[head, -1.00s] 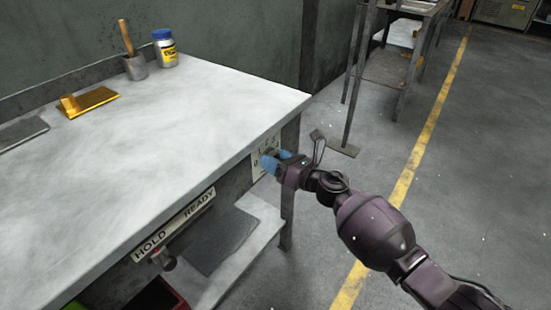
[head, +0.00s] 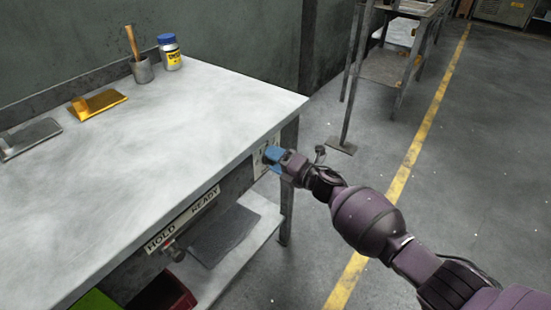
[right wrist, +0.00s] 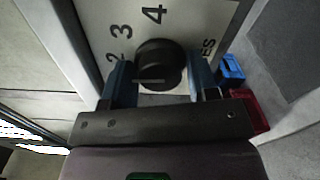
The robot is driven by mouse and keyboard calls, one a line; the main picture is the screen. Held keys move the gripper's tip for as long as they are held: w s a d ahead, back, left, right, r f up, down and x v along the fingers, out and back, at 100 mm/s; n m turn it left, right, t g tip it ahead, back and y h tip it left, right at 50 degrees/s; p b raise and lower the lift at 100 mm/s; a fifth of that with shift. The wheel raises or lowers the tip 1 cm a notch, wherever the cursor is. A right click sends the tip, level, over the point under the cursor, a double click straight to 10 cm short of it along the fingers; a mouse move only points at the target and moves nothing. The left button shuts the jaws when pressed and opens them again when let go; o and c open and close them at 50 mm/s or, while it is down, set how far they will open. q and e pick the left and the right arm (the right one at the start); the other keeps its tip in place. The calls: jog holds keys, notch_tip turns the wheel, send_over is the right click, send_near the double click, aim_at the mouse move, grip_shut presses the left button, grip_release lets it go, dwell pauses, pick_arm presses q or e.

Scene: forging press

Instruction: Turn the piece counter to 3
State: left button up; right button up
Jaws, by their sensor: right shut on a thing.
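The piece counter is a black round knob (right wrist: 160,62) on a pale dial plate (right wrist: 205,22) with the digits 2, 3 and 4 visible. A pale line on the knob points left in the right wrist view, below the 2; other digits are hidden. My right gripper (right wrist: 161,80) is shut on the knob, one blue finger on each side. In the head view, my right gripper (head: 274,157) is at the plate (head: 260,162) under the bench's right corner and hides the knob. My left gripper is not in view.
The bench top (head: 190,120) holds a blue-lidded jar (head: 170,55), a cup (head: 142,70) and a yellow bracket (head: 98,104). A HOLD/READY strip (head: 182,218) with a lever is on the front. A shelf (head: 255,210) and a red bin (head: 165,292) are below.

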pick_arm(q)
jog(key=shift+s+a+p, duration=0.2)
jog(key=shift+p, duration=0.55)
pick_arm(e)
jog(key=m, duration=0.8)
jog(key=shift+m, duration=0.3)
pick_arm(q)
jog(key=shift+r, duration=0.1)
pick_arm(e)
jog(key=shift+f, duration=0.1)
jog(key=o, duration=0.7)
